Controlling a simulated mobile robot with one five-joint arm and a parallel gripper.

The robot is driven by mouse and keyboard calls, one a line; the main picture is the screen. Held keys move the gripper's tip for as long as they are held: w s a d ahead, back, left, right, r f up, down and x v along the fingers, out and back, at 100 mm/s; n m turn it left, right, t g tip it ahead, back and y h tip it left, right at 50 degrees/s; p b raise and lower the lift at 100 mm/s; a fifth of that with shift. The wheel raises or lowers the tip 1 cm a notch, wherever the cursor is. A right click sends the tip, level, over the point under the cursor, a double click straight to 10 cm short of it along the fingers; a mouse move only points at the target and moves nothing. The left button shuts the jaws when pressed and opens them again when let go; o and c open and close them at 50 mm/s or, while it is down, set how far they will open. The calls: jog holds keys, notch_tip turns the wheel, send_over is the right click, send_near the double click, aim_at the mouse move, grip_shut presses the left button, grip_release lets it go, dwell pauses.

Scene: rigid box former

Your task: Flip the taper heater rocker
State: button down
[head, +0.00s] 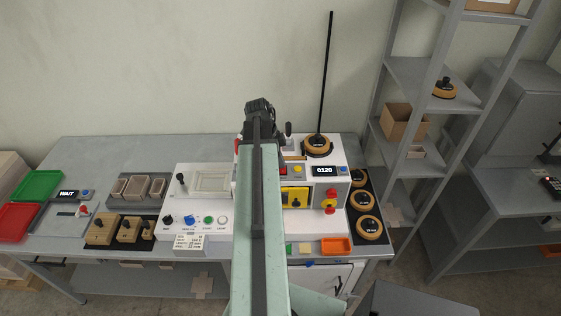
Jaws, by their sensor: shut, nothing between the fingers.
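The white machine (341,160) stands at the right part of the bench, partly hidden behind my arm. Its upper front has a small red switch (283,170), which may be the taper heater rocker; its position is too small to tell. A yellow button (297,170) and a display reading 0120 (323,170) sit to its right. My gripper (261,106) is at the far end of my raised arm, above and a little left of the red switch in the picture. It is shut and empty; its fingertips are not clearly visible. I see no contact with the switch.
A yellow panel with a dark knob (294,197) and a red knob (330,201) are lower on the machine. A black-and-tan roll (317,145) sits on top near a tall black rod (326,75). A white control box (197,205) stands left. Grey shelves (412,68) rise right.

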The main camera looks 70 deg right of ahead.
jog(key=shift+s+a+r, duration=0.1)
jog(key=shift+s+a, duration=0.15)
jog(key=shift+a, duration=0.55)
jog(key=shift+d, duration=0.1)
jog(key=s+p+v, duration=0.1)
jog(key=p+v, duration=1.2)
jog(key=shift+r+p, duration=0.4)
jog(key=shift+r, duration=0.15)
jog(key=shift+d, duration=0.15)
